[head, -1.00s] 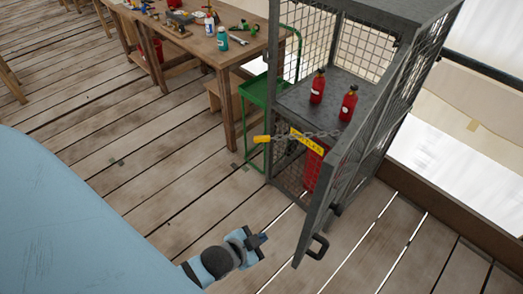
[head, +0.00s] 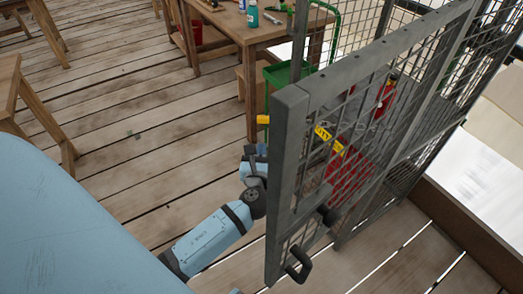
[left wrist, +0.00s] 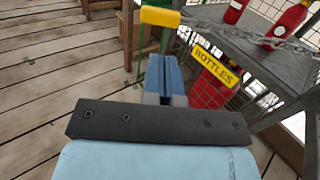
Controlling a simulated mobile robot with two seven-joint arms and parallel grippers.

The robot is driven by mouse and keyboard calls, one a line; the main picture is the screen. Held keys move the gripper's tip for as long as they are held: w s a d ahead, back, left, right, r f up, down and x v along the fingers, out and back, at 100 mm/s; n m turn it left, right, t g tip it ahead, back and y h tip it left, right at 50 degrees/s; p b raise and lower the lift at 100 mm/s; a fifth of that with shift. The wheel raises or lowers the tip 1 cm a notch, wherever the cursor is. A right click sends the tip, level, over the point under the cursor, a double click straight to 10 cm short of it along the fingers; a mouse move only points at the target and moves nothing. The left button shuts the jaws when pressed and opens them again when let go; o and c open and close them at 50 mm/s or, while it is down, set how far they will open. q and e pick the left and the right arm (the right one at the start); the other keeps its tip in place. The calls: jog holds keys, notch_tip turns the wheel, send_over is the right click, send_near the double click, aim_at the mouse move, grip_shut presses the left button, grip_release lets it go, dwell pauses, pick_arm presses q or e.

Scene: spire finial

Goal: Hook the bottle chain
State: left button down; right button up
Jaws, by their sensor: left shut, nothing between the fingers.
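The bottle chain (left wrist: 285,42) is grey and crosses the front of the cage shelf in the left wrist view. Its yellow end piece (left wrist: 160,16) lies just beyond my fingertips; it also shows in the head view (head: 263,119), left of the cage door. My left gripper (left wrist: 163,70) is shut and empty, just below the yellow piece and apart from it as far as I can tell. In the head view the left gripper (head: 255,152) is partly hidden by the door's edge. The chain's fixing points are not clear. My right gripper is not in view.
The mesh cage door (head: 290,110) stands open close beside my left arm. Red bottles (left wrist: 288,25) stand on the shelf, above a yellow "BOTTLES" sign (left wrist: 215,68). A green frame (head: 285,72) and a wooden workbench (head: 230,28) stand behind. The plank floor at left is open.

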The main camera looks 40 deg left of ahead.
aim_at(266, 122)
pick_arm(q)
jog(key=x, duration=0.9)
jog(key=shift+f, duration=0.1)
jog(key=shift+w+a, duration=0.2)
jog(key=shift+w, duration=0.2)
